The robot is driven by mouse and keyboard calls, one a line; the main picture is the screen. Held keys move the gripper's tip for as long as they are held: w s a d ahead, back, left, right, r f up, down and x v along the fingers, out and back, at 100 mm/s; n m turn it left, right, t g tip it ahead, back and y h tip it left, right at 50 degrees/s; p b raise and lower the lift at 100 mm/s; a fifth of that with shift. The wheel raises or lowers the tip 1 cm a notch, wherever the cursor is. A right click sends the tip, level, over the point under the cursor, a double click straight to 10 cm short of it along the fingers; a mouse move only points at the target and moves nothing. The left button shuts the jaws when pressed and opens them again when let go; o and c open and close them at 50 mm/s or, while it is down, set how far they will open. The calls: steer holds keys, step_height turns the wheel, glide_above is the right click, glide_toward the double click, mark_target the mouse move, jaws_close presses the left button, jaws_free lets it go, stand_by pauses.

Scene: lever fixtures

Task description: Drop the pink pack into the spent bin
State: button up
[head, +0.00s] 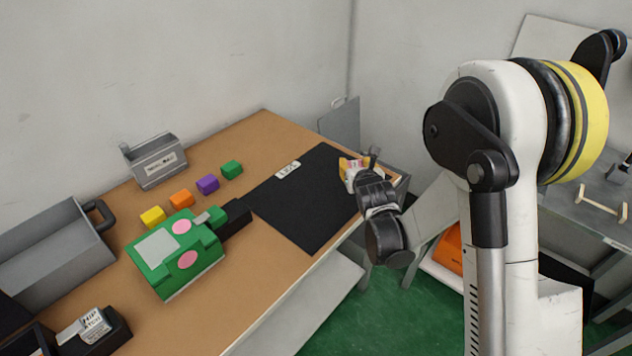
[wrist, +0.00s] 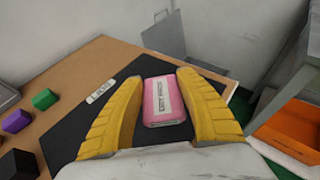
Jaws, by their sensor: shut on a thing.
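The pink pack (wrist: 163,101) has a pale printed label and sits between the two yellow fingers of my gripper (wrist: 163,98) in the wrist view. My gripper is shut on it. In the head view my gripper (head: 354,169) is over the right end of the black mat, and the pack is too small and covered there to make out well. A small grey open bin (head: 156,162) with a label stands at the back left of the table; its lettering is unreadable, so I cannot tell whether it is the spent bin.
The black mat (head: 300,212) has a small label plate. Yellow (head: 153,217), orange, purple and green blocks stand left of it, behind a green device (head: 172,260) with pink discs. A large grey container (head: 50,255) is far left. An orange-lined grey unit (wrist: 292,125) stands beyond the table's right edge.

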steer(key=a+f+b, duration=0.1)
steer(key=a+f, duration=0.1)
steer(key=a, duration=0.2)
steer(key=w+a+f+b, duration=0.1)
steer(key=a+f+b, duration=0.1)
steer(key=a, duration=0.1)
steer(key=a+f+b, duration=0.1)
steer(key=a+f, duration=0.2)
steer(key=a, duration=0.1)
steer(key=shift+w+a+f, duration=0.1)
steer(key=shift+w+a, duration=0.2)
steer(key=shift+w, duration=0.05)
step_height(320, 180, down, 4)
steer(key=b, duration=0.3)
steer(key=shift+f, duration=0.1)
steer(key=o, duration=1.1)
